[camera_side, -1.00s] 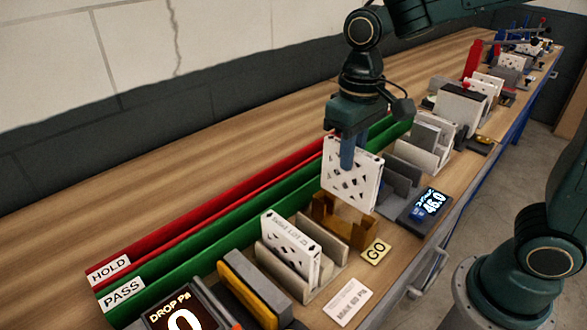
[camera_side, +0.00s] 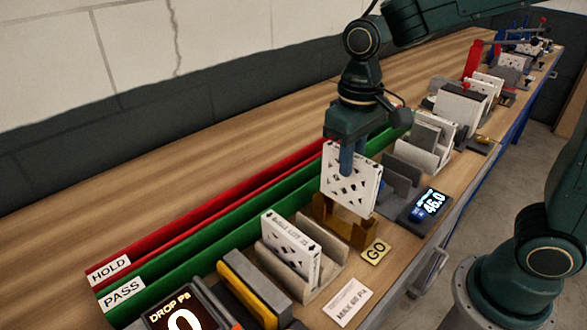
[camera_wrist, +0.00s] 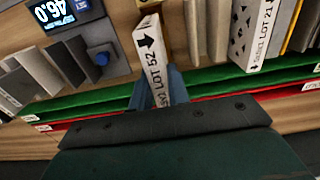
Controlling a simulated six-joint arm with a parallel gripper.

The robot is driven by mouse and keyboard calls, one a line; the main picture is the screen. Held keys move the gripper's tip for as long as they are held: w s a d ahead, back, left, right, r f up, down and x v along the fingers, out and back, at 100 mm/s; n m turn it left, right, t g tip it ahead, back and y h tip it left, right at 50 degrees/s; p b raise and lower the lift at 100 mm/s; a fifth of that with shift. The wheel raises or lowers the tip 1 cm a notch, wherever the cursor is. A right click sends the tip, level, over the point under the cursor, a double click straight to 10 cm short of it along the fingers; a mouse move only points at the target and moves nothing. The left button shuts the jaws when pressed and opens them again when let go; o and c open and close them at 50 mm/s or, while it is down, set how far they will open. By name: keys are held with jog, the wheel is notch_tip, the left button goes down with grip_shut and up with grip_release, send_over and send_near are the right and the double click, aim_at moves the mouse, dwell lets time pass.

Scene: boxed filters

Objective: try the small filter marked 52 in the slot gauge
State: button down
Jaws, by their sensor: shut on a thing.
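The filter marked LOT 52 (camera_side: 352,186) is a white framed panel with dark crossed openings, held upright. Its marked edge (camera_wrist: 151,62) faces the wrist camera. My gripper (camera_side: 347,160) is shut on the filter near its top; the blue fingers also show in the wrist view (camera_wrist: 158,92). The brown slot gauge (camera_side: 362,234) is directly below the filter, with a GO label (camera_side: 376,250) in front. The filter's lower edge is at the level of the gauge's upper parts and hides some of it. I cannot tell whether it has entered the slot.
Another white filter, marked LOT 21 in the wrist view (camera_wrist: 262,35), stands in a grey rack (camera_side: 322,282). A display reading 46.0 (camera_side: 432,202) is right of the gauge. Green PASS (camera_side: 190,256) and red HOLD (camera_side: 185,232) rails run behind. Open wood lies beyond.

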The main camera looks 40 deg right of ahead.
aim_at(348, 184)
jog(key=shift+f, duration=3.35)
dwell(3.2)
jog(key=shift+r, duration=0.35)
dwell(1.0)
